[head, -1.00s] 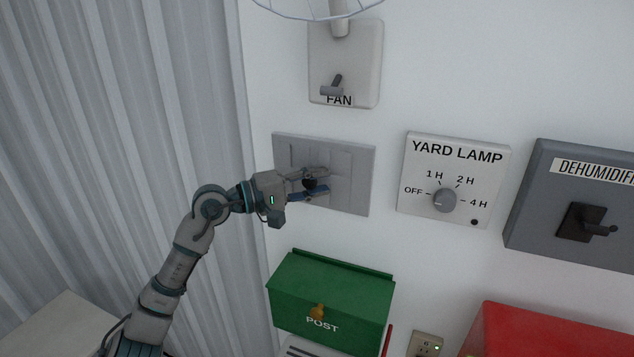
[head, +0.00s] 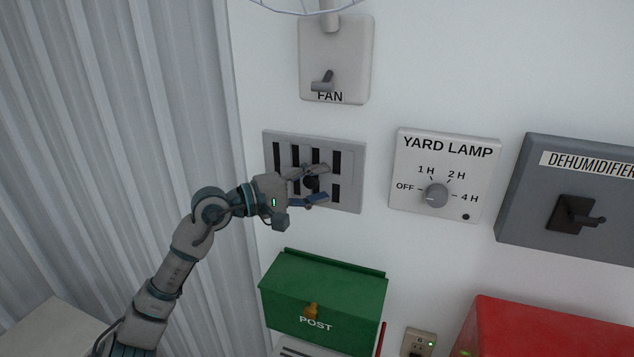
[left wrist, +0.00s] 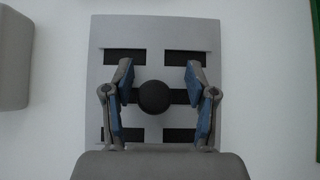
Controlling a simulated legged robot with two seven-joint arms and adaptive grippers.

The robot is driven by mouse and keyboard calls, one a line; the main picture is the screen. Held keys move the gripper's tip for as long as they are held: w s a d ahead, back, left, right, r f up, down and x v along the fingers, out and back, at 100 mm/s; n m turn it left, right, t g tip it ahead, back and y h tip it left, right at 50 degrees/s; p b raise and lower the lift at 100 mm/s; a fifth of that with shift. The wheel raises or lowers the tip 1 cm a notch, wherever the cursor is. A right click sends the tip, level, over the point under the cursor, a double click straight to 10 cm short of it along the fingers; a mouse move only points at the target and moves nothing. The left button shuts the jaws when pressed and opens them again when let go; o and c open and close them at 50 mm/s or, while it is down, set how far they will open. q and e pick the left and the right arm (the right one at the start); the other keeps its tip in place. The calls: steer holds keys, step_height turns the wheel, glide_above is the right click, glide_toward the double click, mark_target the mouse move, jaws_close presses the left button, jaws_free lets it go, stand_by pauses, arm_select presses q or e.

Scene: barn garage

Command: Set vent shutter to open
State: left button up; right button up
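The vent shutter (head: 350,148) is a grey square plate on the white wall, and dark slots now show across it. In the left wrist view the vent plate (left wrist: 153,30) shows dark slots and a round black knob (left wrist: 154,97) at its middle. My left gripper (head: 321,186) is in front of the vent. In the left wrist view its two blue-padded fingers (left wrist: 158,88) stand apart on either side of the knob, with visible gaps to it. The fingers hide part of the slots. My right gripper is not in view.
Above the vent is the FAN switch (head: 338,55). To the right are the YARD LAMP dial plate (head: 445,165) and the grey DEHUMIDIFIER box (head: 540,200). A green POST box (head: 325,290) is below, with a red box (head: 530,335) at the lower right. Corrugated metal (head: 130,120) is at the left.

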arm_select(q)
steer(key=shift+a+r, duration=0.1)
steer(key=shift+a, duration=0.85)
steer(key=v, duration=1.1)
steer(key=shift+f, duration=0.2)
